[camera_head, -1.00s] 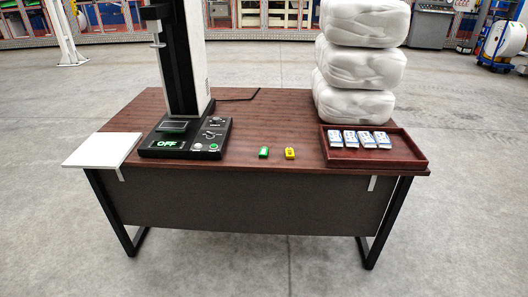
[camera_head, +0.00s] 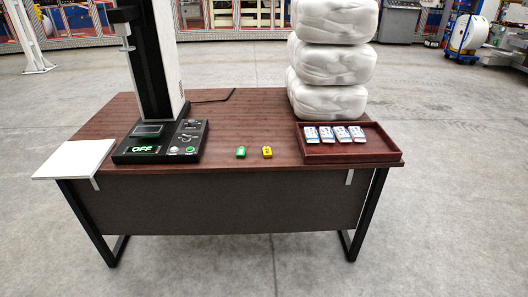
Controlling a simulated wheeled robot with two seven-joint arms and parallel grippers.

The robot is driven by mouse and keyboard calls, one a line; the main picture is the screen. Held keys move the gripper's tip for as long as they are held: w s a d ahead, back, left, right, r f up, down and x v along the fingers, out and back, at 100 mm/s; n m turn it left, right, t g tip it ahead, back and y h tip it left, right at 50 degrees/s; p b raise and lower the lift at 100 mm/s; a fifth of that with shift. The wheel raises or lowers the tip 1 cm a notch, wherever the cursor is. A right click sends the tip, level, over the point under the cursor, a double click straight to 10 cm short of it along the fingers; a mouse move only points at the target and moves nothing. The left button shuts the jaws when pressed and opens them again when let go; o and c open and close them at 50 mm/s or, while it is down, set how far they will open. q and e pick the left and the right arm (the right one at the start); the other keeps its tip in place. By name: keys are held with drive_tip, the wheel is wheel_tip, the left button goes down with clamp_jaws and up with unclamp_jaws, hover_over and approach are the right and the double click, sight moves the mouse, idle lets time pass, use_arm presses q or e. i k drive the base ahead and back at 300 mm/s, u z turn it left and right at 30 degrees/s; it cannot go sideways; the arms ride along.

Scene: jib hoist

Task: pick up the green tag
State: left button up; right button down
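The green tag (camera_head: 241,152) is a small block lying on the brown wooden table (camera_head: 225,120), near its front edge and left of a similar yellow tag (camera_head: 267,152). The two tags are apart from each other. Neither of my grippers shows in the head view.
A black and white machine (camera_head: 160,70) with an OFF display stands left of the tags. A white plate (camera_head: 75,159) juts from the table's left end. A dark red tray (camera_head: 345,155) with several small packs and a stack of white bundles (camera_head: 330,67) stand at right.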

sight(241, 152)
drive_tip(key=i, duration=1.4)
drive_tip(key=u, duration=0.4)
